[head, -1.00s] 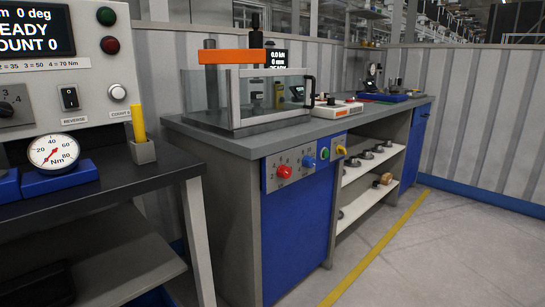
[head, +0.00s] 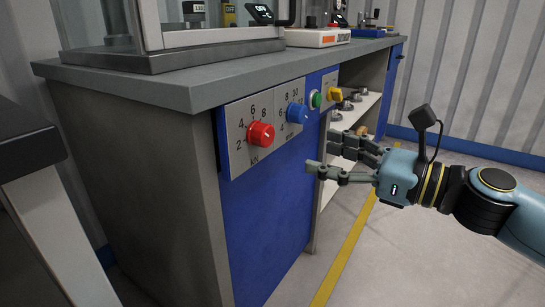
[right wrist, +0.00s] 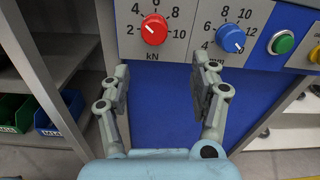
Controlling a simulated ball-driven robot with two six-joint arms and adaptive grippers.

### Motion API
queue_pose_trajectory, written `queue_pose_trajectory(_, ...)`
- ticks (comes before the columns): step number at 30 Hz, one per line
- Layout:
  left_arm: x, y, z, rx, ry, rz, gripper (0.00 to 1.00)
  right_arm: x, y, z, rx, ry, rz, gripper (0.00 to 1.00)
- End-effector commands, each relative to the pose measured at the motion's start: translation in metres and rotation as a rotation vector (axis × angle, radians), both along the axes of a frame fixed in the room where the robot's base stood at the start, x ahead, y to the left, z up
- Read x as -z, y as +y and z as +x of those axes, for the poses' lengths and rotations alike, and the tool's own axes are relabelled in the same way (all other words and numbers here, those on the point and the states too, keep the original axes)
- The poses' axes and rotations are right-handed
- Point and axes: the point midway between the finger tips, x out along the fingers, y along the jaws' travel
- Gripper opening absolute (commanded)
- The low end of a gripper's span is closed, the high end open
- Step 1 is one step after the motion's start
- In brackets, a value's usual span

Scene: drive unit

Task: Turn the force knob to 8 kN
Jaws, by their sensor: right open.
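The red force knob (head: 261,134) sits on the grey control panel (head: 236,160) at the bench's front. It also shows at the top of the right wrist view (right wrist: 154,29), above the label kN, with a scale from 2 to 10. Its white mark appears to point left, near 2. My right gripper (head: 324,153) is open and empty, right of the red knob and apart from it. In the right wrist view the open fingers (right wrist: 160,66) are spread below the red knob. My left gripper is not in view.
A blue knob (head: 297,113), a green button (head: 316,100) and a yellow switch (head: 335,94) sit right of the red knob. The bench top (head: 180,88) overhangs the panel. A dark table edge (head: 30,140) stands at left. The floor in front is clear.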

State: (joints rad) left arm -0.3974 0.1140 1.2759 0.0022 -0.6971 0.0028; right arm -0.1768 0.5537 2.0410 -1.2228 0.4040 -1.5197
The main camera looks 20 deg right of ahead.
Motion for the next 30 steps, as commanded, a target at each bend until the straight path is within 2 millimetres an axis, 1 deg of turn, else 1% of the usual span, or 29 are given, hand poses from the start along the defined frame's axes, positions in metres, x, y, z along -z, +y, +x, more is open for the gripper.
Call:
queue_pose_trajectory(2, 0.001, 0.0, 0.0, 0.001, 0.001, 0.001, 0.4, -0.006, 0.008, -0.001, -0.023, -0.041, -0.044, 0.62)
queue_pose_trajectory(5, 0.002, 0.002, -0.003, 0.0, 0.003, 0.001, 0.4, -0.011, 0.014, 0.007, -0.026, -0.057, -0.053, 0.62)
queue_pose_trajectory(8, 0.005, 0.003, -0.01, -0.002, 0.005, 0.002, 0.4, -0.012, 0.024, 0.019, -0.024, -0.054, -0.048, 0.62)
queue_pose_trajectory(12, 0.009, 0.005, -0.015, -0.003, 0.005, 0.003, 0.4, -0.012, 0.042, 0.043, -0.022, -0.052, -0.046, 0.62)
queue_pose_trajectory(18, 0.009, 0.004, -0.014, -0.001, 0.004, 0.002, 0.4, -0.009, 0.063, 0.07, -0.022, -0.048, -0.046, 0.62)
queue_pose_trajectory(21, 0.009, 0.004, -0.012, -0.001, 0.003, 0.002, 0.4, -0.008, 0.069, 0.078, -0.024, -0.046, -0.047, 0.62)
queue_pose_trajectory(24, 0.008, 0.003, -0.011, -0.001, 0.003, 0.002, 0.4, -0.008, 0.072, 0.081, -0.024, -0.045, -0.05, 0.62)
queue_pose_trajectory(30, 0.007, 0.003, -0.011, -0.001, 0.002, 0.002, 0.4, -0.008, 0.073, 0.082, -0.024, -0.045, -0.05, 0.62)
